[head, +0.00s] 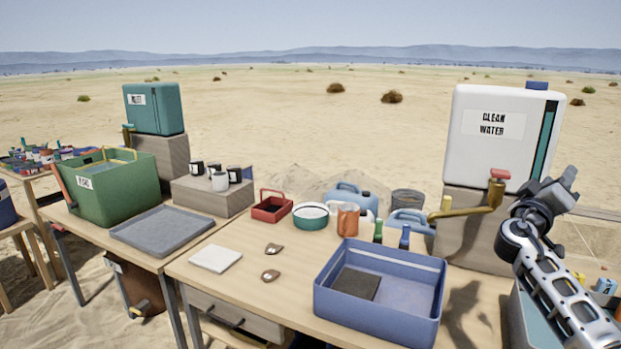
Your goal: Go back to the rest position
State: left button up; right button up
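My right gripper (568,180) is raised at the right side of the head view, in front of the white clean water tank (496,130) and to the right of its tap. It appears clear of the table. I see nothing held in it, but its fingers are small and dark, so their opening is unclear. My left gripper is not in view.
A blue tray (335,310) with a dark block (356,283) stands at the front of the wooden table (240,285). Two brown sherds (274,248) and a white tile (215,258) lie left of it. A green bin (115,190) and grey tray (160,230) stand farther left.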

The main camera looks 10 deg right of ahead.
jog(key=w+a+f+n+t+y, duration=0.75)
jog(key=w+a+y, duration=0.3)
jog(key=y, duration=0.35)
jog(key=s+a+f+g+y, duration=0.1)
jog(key=s+a+f+y, duration=0.2)
jog(key=a+f, duration=0.8)
jog(key=s+a+f+g+y, duration=0.3)
jog(key=s+a+f+y, duration=0.1)
jog(key=s+a+f, duration=1.05)
pick_arm(q)
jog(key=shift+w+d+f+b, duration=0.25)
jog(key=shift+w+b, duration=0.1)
jog(key=shift+b, duration=1)
pick_arm(e)
jog(key=s+a+f+m+g+y, duration=0.1)
jog(key=s+a+f, duration=0.1)
jog(key=s+a, duration=0.3)
jog(key=s+a+f+y, duration=0.1)
jog(key=s+a+f, duration=0.2)
jog(key=s+a, duration=0.3)
jog(key=shift+s+f+m+g+y, duration=0.25)
jog(key=shift+s+m+g+y, duration=0.1)
jog(key=shift+s, duration=2.25)
